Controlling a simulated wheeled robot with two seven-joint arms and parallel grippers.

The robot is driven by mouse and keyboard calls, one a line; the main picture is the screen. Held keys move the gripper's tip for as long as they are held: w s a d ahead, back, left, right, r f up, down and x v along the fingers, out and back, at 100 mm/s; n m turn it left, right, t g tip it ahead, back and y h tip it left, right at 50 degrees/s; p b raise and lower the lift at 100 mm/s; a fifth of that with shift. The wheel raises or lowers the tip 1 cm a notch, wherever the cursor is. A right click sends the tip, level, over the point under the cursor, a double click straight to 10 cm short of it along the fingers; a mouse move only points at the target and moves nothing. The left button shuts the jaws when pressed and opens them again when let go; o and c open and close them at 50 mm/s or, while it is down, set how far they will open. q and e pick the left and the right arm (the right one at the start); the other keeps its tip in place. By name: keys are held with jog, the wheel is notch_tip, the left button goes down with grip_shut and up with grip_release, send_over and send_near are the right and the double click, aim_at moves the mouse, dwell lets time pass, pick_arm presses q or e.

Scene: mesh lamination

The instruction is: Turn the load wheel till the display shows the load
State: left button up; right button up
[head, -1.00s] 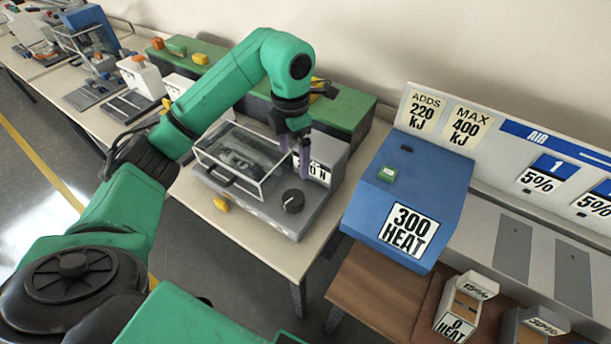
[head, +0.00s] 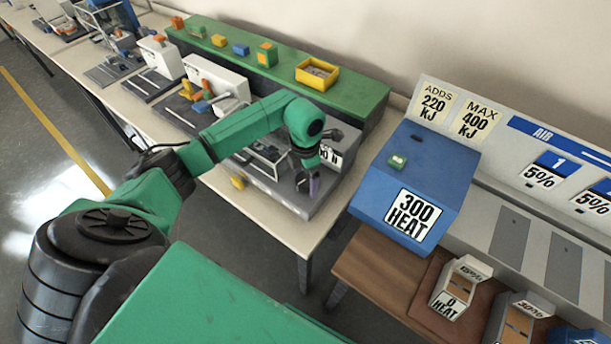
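The grey load machine stands on the cream table, with its base (head: 290,203) showing below my arm. Its white display (head: 328,156) is partly covered by my arm; only the end of the reading, about "0 N", shows. My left gripper (head: 308,182) points down at the machine's front right, where the black load wheel sits. The wheel is mostly hidden by the fingers, so I cannot tell whether they touch or grip it. My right gripper is not in view.
A blue box marked "300 HEAT" (head: 408,214) stands to the right, across a gap. A green shelf (head: 352,96) with a yellow tray (head: 316,74) runs behind the machine. Small marked boxes (head: 461,285) stand lower right.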

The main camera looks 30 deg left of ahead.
aim_at(306, 179)
pick_arm(q)
jog(key=shift+w, duration=0.1)
jog(key=c, duration=1.3)
jog(key=shift+o, duration=0.2)
jog(key=shift+w+a+f+m+b, duration=0.1)
jog(key=shift+f+m+b, duration=0.25)
jog(key=shift+b, duration=0.7)
jog(key=shift+r+m+b, duration=0.15)
jog(key=shift+m+b, duration=0.25)
jog(key=shift+m, duration=0.05)
jog(key=shift+r, duration=0.3)
jog(key=o, duration=1.3)
notch_tip(306, 179, up, 14)
jog(key=shift+r+b, duration=0.25)
jog(key=shift+b, duration=1)
